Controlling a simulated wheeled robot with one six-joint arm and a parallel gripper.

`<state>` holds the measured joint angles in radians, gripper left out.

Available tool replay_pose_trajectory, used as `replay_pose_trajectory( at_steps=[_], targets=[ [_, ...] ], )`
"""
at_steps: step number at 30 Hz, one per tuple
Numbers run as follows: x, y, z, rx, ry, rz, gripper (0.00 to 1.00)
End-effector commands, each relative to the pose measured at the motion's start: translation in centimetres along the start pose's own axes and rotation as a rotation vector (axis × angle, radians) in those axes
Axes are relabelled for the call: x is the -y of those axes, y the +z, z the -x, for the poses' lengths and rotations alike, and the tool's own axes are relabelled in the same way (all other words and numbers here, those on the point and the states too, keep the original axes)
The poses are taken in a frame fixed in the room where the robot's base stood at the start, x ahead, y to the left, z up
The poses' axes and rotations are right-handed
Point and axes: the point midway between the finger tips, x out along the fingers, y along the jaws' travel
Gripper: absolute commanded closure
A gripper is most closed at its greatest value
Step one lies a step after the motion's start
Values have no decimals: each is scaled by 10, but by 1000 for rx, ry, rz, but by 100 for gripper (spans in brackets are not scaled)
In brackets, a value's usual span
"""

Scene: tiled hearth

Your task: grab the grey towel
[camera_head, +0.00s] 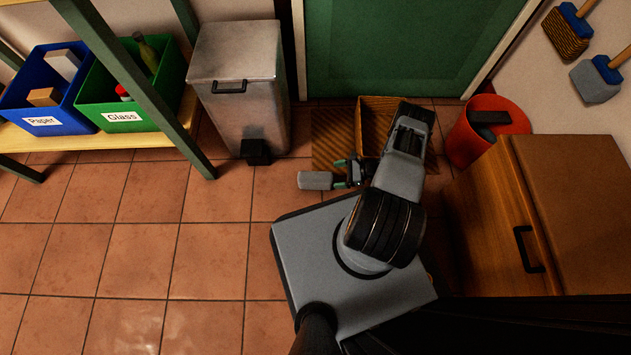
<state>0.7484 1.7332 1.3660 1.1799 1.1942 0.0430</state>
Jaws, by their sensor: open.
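A light grey, rounded, roll-like thing, which looks like the grey towel (315,180), lies at the left edge of the brown mat. My gripper (340,173) is low over the mat, its teal-tipped fingers pointing left and spread open. The right end of the grey towel is right by the fingertips. I cannot tell whether they touch or how far the towel reaches between them. My arm hides part of the mat and the area to the right.
A cardboard box (368,125) stands behind my gripper. A red bucket (463,142) with a dark thing in it and a wooden cabinet (490,215) stand right. A metal pedal bin (240,75) is behind left; blue (65,121) and green (150,116) crates sit on a shelf. Left floor is clear.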

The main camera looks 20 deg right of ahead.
Motion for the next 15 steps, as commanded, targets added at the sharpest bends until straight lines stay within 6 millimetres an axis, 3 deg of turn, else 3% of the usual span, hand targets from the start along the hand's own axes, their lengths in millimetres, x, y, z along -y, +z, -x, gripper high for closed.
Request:
replay_pose_trajectory(
  at_steps=[9,15],
  targets=[
    [0,0,-42,0,5,1,12],
    [0,2,-54,0,1,1,12]
  ],
)
